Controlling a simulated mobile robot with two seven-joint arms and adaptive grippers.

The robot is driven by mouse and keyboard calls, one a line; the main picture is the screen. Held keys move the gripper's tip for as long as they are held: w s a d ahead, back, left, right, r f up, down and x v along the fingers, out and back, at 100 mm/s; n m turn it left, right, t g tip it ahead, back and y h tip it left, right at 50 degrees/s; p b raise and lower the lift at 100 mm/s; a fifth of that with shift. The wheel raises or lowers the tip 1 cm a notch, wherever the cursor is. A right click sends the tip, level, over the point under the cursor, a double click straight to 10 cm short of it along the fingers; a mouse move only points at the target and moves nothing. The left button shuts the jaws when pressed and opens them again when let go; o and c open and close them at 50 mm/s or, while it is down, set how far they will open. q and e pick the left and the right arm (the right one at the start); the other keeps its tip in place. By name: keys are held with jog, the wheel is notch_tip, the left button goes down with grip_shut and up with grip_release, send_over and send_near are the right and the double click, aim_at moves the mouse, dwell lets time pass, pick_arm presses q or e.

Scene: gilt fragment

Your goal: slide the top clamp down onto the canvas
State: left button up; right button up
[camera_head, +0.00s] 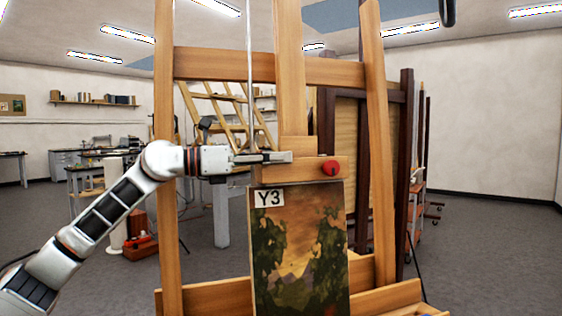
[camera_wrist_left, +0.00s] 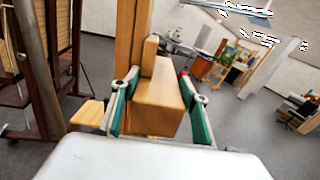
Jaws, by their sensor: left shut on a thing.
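The wooden top clamp (camera_head: 300,172), with a red knob (camera_head: 332,168) on its right, sits on the easel's centre mast, just over the canvas's top edge. I cannot tell whether a thin gap is left between them. The canvas (camera_head: 298,250), a dark landscape labelled Y3, stands upright on the easel's lower ledge. My left gripper (camera_head: 283,157) reaches in from the left at the clamp's upper edge. In the left wrist view its green-padded fingers (camera_wrist_left: 158,82) are on both sides of the clamp's wooden block (camera_wrist_left: 158,105), shut on it. My right gripper is not in view.
The easel's uprights (camera_head: 166,150) and upper crossbar (camera_head: 225,67) frame the clamp. A thin pale rod (camera_head: 250,70) hangs close to the gripper. Dark wooden frames (camera_head: 406,160) stand behind on the right. Grey floor (camera_head: 480,260) is open at the right.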

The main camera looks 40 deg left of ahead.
pick_arm(q)
jog(key=shift+f, duration=0.45)
jog(key=o, duration=1.6)
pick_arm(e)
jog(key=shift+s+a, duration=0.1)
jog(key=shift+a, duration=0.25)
pick_arm(q)
jog(key=shift+r, duration=0.1)
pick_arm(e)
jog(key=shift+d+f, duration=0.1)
pick_arm(q)
jog(key=shift+s, duration=0.1)
jog(key=shift+v, duration=1.5)
jog(key=v, duration=0.9)
jog(key=shift+a, duration=0.1)
